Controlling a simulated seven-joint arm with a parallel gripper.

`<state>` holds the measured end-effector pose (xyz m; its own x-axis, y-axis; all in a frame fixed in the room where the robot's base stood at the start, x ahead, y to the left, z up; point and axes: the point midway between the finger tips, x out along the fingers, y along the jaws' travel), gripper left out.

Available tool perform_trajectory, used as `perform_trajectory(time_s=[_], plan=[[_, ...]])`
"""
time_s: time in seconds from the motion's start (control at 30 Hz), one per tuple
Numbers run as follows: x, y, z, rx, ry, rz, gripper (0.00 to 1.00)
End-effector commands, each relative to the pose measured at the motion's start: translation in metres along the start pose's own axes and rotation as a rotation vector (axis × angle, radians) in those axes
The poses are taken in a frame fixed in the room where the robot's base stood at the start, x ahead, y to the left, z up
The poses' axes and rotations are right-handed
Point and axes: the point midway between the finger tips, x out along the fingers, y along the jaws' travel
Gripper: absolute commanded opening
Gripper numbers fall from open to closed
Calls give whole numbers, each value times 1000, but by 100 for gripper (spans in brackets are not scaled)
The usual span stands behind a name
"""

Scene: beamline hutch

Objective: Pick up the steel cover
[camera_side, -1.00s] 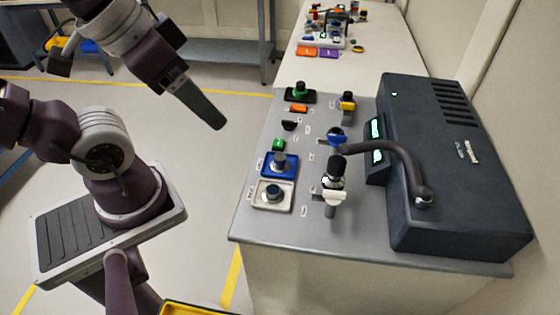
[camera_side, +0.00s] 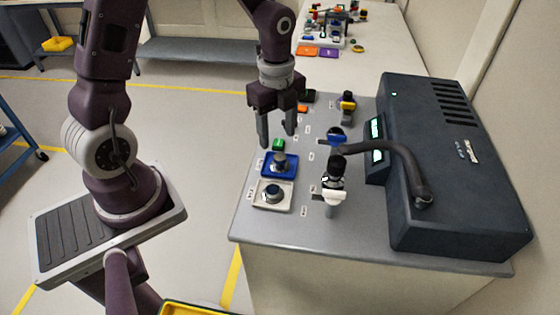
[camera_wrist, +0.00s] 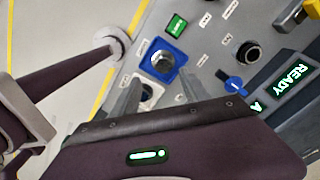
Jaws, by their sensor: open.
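A steel piece with a dark top (camera_side: 280,161) sits in a blue square holder (camera_side: 292,170) on the grey bench. I cannot tell for sure which is the steel cover. In the wrist view the first steel piece (camera_wrist: 163,62) shows in its blue holder, beyond my fingers; the white holder (camera_wrist: 147,91) is partly hidden by a finger. My gripper (camera_side: 278,140) is open and empty, pointing down above the holders, apart from both pieces.
A dark instrument box (camera_side: 455,170) with a curved hose (camera_side: 395,155) stands on the right of the bench. A black-topped upright fitting (camera_side: 335,175) and a blue knob (camera_side: 337,136) stand between it and the holders.

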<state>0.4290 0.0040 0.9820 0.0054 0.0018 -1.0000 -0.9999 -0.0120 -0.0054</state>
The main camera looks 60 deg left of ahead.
Motion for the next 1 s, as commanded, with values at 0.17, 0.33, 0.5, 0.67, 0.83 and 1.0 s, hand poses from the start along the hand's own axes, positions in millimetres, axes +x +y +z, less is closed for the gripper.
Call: perform_trajectory(time_s=[0.17, 0.33, 0.5, 0.67, 0.83, 1.0], plan=[[25, -1, 0, 17, 3, 9, 54], [57, -7, 1, 15, 3, 10, 54], [72, -7, 2, 14, 1, 6, 54], [72, -8, 2, 13, 1, 5, 54], [72, -8, 2, 12, 1, 4, 22], [71, -8, 2, 12, 1, 4, 0]])
